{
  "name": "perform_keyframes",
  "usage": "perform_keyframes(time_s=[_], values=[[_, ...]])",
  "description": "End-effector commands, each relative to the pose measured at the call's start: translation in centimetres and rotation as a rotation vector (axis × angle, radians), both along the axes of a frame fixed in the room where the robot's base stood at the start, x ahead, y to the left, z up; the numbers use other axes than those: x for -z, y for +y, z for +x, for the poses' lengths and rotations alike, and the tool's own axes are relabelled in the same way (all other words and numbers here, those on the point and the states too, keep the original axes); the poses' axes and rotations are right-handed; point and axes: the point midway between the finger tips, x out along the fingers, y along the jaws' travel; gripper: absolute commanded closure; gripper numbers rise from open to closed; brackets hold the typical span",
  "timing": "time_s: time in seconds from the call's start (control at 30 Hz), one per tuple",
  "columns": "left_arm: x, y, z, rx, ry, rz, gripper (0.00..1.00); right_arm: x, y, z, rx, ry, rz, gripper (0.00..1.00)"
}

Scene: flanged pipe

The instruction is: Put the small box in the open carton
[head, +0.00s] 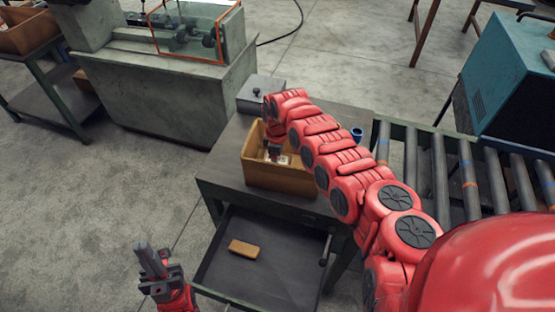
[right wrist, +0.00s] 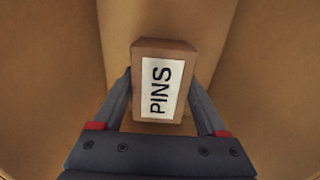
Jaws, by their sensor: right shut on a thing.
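The open carton (head: 281,180) is a tan box on the dark workbench. My right arm reaches over it, and the right gripper (head: 274,152) is down inside the carton. In the right wrist view, the gripper (right wrist: 163,105) is shut on the small box (right wrist: 183,50), a brown box with a white label reading PINS. The carton's tan walls surround the box in that view. I cannot tell whether the box touches the carton floor. My left gripper (head: 155,265) is low at the left, in front of the bench and away from the carton; its finger gap is unclear.
An open drawer (head: 280,262) below the benchtop holds a tan block (head: 244,249). A grey box (head: 260,92) and a blue cup (head: 357,134) stand on the bench near the carton. A roller conveyor (head: 440,170) is at the right. Open floor lies to the left.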

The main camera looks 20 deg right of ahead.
Motion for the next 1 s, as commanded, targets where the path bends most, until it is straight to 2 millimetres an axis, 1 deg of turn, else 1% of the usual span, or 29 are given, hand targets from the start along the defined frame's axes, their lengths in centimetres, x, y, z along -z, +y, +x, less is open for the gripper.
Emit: perform_keyframes(time_s=[0.27, 0.37, 0.4, 0.47, 0.5, 0.53, 0.73, 0.83, 0.87, 0.97, 1.0], values=[[0.0, 0.0, 0.0, 0.000, 0.000, 0.000, 1.00, 0.2, -0.1, 0.0, 0.001, -0.001, 0.000, 1.00], [0.3, 0.0, 0.0, 0.000, 0.000, 0.000, 1.00, 0.5, -0.1, 0.0, 0.001, -0.001, 0.000, 1.00], [0.3, 0.0, 0.0, 0.000, 0.000, 0.000, 1.00, 0.5, -0.1, 0.0, 0.001, -0.001, 0.000, 0.22], [0.2, 0.0, 0.0, 0.000, 0.000, 0.000, 1.00, 0.4, -0.1, 0.0, 0.001, -0.001, 0.000, 0.11], [0.2, 0.0, 0.0, 0.000, 0.000, 0.000, 1.00, 0.4, 0.0, 0.0, 0.001, -0.001, 0.000, 0.04], [0.2, 0.0, 0.0, 0.000, 0.000, 0.000, 1.00, 0.4, 0.0, 0.0, 0.001, -0.001, 0.000, 0.00], [0.2, 0.0, 0.0, 0.000, 0.000, 0.000, 1.00, 0.4, -0.1, 0.0, 0.001, 0.000, 0.000, 0.00], [-0.3, 0.0, 0.0, 0.000, 0.000, 0.000, 1.00, -0.1, -0.1, 0.0, 0.001, -0.001, 0.000, 0.00], [0.0, 0.0, 0.0, 0.000, 0.000, 0.000, 1.00, -0.1, -0.1, 0.1, 0.002, -0.002, 0.000, 0.00], [0.3, 0.0, 0.0, 0.000, 0.000, 0.000, 1.00, -1.3, -0.2, 0.2, 0.003, -0.005, 0.001, 0.00], [0.4, 0.0, 0.0, 0.000, 0.000, 0.000, 1.00, -2.0, -0.2, 0.2, 0.002, -0.004, 0.000, 0.00]])
